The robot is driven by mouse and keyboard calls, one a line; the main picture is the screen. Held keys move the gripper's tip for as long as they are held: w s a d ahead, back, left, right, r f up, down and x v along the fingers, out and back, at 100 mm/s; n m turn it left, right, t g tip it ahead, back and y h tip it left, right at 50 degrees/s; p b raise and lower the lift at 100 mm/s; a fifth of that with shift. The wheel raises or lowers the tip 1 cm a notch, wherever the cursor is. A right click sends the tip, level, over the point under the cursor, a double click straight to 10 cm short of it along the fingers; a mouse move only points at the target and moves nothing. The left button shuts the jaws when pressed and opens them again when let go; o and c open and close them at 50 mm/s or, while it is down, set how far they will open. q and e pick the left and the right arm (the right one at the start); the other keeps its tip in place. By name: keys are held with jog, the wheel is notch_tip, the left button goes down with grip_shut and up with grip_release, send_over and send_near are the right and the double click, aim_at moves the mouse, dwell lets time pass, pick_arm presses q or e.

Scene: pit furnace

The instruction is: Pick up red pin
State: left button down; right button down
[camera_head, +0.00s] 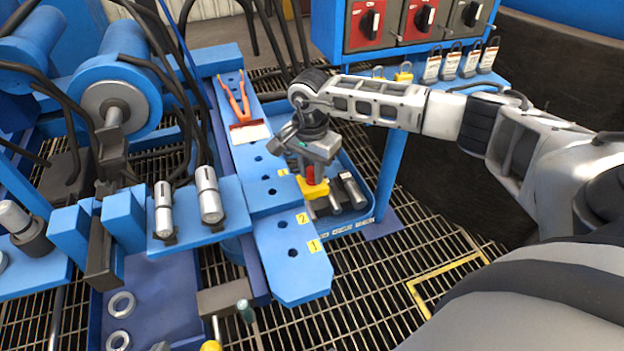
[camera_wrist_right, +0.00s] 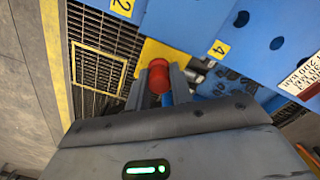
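The red pin (camera_wrist_right: 158,77) is between the two fingers of my right gripper (camera_wrist_right: 160,88) in the right wrist view. The fingers lie close along both sides of its red head, but I cannot tell if they grip it. In the head view the red pin (camera_head: 312,175) shows just below my right gripper (camera_head: 313,168), over a yellow block (camera_head: 314,189) beside the blue plate. The pin's lower part is hidden. My left gripper is not in view.
The blue plate (camera_head: 280,228) with holes and yellow number labels runs beside the gripper. A blue tray (camera_head: 352,222) with metal parts is below it. Orange-handled pliers (camera_head: 236,98) lie farther back. A switch panel (camera_head: 405,22) with padlocks stands behind the arm.

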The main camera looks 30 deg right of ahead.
dwell(0.3)
